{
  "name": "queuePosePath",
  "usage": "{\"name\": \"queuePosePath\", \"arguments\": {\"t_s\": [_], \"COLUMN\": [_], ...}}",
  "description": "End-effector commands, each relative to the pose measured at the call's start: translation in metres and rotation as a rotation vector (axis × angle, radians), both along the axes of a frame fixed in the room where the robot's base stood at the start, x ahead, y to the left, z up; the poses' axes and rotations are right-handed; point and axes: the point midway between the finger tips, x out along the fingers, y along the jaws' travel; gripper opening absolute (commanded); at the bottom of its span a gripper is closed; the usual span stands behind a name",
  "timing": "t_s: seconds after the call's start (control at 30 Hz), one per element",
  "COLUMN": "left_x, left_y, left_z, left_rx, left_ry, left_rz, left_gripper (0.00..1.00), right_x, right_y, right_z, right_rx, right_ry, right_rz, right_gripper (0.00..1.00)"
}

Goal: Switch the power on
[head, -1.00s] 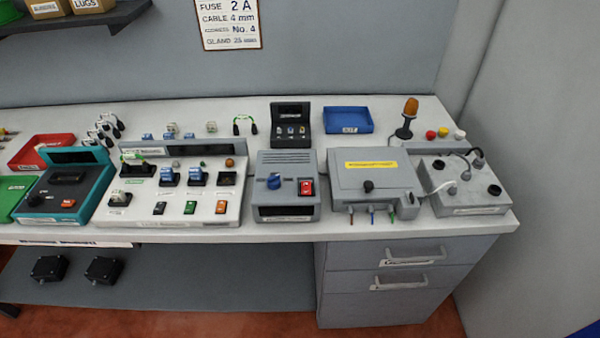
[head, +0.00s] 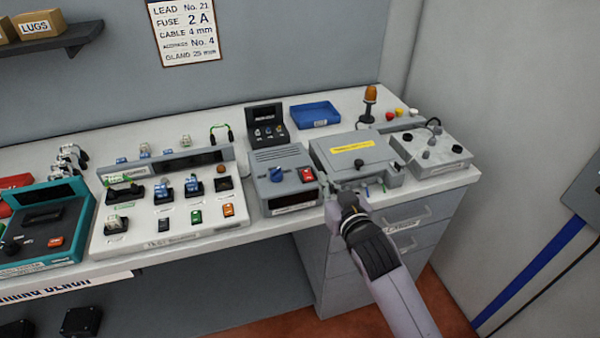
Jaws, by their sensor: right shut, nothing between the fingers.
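A grey box (head: 271,157) stands on the bench near the middle, with a blue knob (head: 276,174) and a red rocker switch (head: 307,174) on its sloped front. Whether the rocker is on or off is too small to tell. My right gripper (head: 334,190) reaches in from the lower right. It is shut and empty, just right of the red switch in the picture; I cannot tell if it touches anything. It hides part of the bench edge and the front of the neighbouring box. My left gripper is not in view.
Right of the switch box stands a grey lidded enclosure (head: 345,147) with a yellow label, then a box with cables (head: 432,148). A white panel of switches (head: 150,225) stands to the left. Behind are a small black stand (head: 265,115) and a blue tray (head: 318,113).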

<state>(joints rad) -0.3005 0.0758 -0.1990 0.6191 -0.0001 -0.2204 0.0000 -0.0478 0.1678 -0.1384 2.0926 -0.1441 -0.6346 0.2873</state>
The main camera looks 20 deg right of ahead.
Motion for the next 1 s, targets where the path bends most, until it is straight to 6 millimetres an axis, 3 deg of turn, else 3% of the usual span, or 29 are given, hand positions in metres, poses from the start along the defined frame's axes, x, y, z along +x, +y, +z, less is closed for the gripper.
{"name": "queuePosePath", "arguments": {"t_s": [0.13, 0.57, 0.77, 1.0], "left_x": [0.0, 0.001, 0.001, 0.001], "left_y": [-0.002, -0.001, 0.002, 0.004], "left_z": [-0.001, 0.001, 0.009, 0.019], "left_rx": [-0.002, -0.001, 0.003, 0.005], "left_ry": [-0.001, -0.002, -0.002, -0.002], "left_rz": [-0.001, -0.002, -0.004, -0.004], "left_gripper": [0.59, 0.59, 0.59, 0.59], "right_x": [-0.003, 0.002, 0.03, 0.078], "right_y": [0.0, 0.0, 0.001, 0.003], "right_z": [0.021, 0.023, 0.021, 0.015], "right_rx": [0.006, 0.006, 0.005, 0.006], "right_ry": [-0.038, -0.04, -0.04, -0.038], "right_rz": [-0.002, -0.001, -0.001, -0.002], "right_gripper": [0.0, 0.0, 0.0, 0.0]}}
